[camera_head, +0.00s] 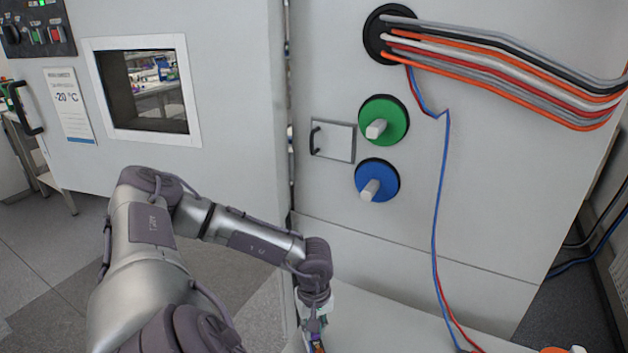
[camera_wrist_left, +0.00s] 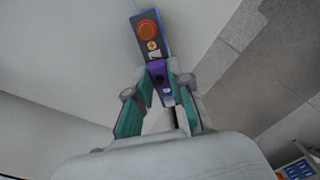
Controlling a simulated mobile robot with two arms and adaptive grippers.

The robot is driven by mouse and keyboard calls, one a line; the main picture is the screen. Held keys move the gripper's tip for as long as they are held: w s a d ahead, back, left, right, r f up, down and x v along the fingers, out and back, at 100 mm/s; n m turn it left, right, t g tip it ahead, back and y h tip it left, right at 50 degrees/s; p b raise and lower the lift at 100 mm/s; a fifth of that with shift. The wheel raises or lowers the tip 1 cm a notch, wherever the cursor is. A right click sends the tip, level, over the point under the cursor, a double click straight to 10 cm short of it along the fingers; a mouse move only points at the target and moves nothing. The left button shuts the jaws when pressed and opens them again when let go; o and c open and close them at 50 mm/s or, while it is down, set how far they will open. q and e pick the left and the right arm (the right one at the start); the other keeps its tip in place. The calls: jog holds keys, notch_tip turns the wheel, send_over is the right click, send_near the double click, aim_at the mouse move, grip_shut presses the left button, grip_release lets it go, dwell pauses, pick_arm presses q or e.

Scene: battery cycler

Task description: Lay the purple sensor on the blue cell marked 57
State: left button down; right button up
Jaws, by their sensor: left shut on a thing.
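In the left wrist view, my left gripper (camera_wrist_left: 162,82) has its green-lined fingers shut on the purple sensor (camera_wrist_left: 157,70), a small dark purple piece between the tips. In the head view, my left gripper (camera_head: 314,325) is at the bottom edge, partly cut off, over the pale bench. My right gripper is not in view.
A pale bench (camera_head: 390,325) runs below the grey cabinet wall. Green (camera_head: 390,112) and blue (camera_head: 386,170) discs with knobs stick out from the wall. Thin blue and red wires (camera_head: 441,190) hang down to the bench. A chamber door with a window (camera_head: 185,42) stands at left.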

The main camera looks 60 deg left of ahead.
pick_arm(q)
jog(key=c, duration=1)
grip_release()
notch_tip(320, 180, up, 12)
jog(key=shift+d, duration=0.1)
